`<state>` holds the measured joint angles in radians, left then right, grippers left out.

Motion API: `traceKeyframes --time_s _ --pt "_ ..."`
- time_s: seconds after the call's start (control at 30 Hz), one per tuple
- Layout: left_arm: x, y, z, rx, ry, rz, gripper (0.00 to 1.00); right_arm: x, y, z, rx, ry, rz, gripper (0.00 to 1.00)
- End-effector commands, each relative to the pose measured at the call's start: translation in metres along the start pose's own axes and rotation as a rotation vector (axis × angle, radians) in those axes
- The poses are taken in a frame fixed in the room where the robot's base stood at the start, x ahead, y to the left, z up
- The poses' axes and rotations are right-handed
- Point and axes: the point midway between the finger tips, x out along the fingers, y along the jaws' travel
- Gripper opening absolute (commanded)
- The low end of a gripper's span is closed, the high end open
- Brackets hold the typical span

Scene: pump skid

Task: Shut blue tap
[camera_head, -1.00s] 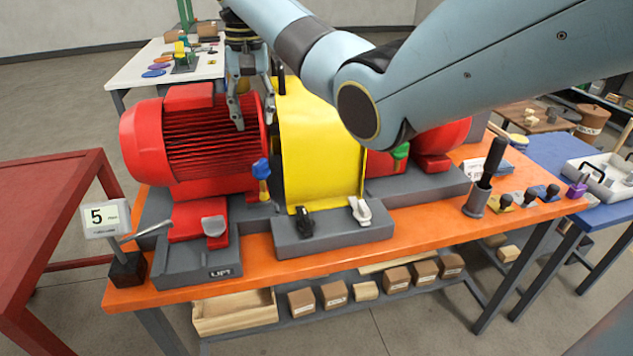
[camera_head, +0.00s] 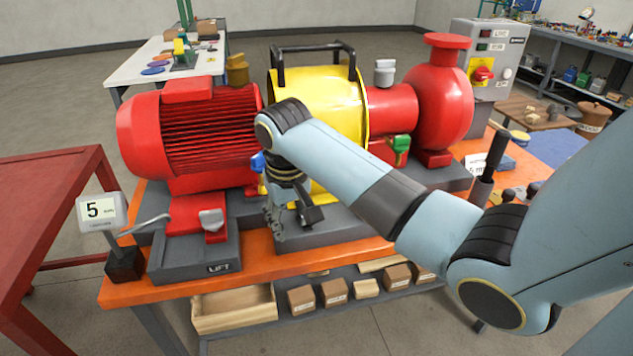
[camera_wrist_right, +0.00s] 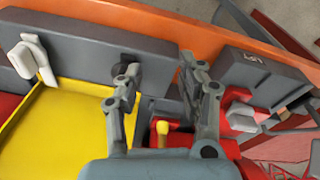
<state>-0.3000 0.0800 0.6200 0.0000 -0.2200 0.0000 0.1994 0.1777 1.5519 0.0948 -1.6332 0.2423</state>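The blue tap (camera_head: 257,162) sits between the red motor and the yellow guard in the head view. Only part of its blue handle shows beside my right wrist. In the right wrist view a yellow piece (camera_wrist_right: 162,127), seemingly the tap's body, lies between the finger bases; no blue handle shows there. My right gripper (camera_wrist_right: 160,70) has its two fingers wide apart with nothing held between the tips. In the head view the right gripper (camera_head: 277,215) points down in front of the tap, partly hidden by its own wrist. My left gripper is not in view.
The yellow guard (camera_head: 345,85) and red motor (camera_head: 190,135) stand close behind the gripper. A black latch (camera_head: 308,213) is just right of the fingers. A green-handled tap (camera_head: 401,144) is farther right.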

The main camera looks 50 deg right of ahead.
Motion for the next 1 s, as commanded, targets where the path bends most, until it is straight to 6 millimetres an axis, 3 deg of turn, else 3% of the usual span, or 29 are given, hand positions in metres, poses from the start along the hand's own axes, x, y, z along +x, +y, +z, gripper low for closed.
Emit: traceKeyframes --time_s 0.4,0.6,0.8,1.0 --pt "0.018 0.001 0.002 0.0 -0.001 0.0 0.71 0.07 0.002 0.065 -0.085 0.027 -0.001 0.38" --pt "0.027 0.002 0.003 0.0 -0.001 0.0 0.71 0.102 0.004 0.084 -0.102 0.029 -0.001 0.38" --pt "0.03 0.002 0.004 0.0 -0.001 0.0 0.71 0.118 0.004 0.095 -0.114 0.033 -0.001 0.38" --pt "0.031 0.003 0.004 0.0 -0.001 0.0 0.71 0.122 0.005 0.098 -0.116 0.033 -0.001 0.38"
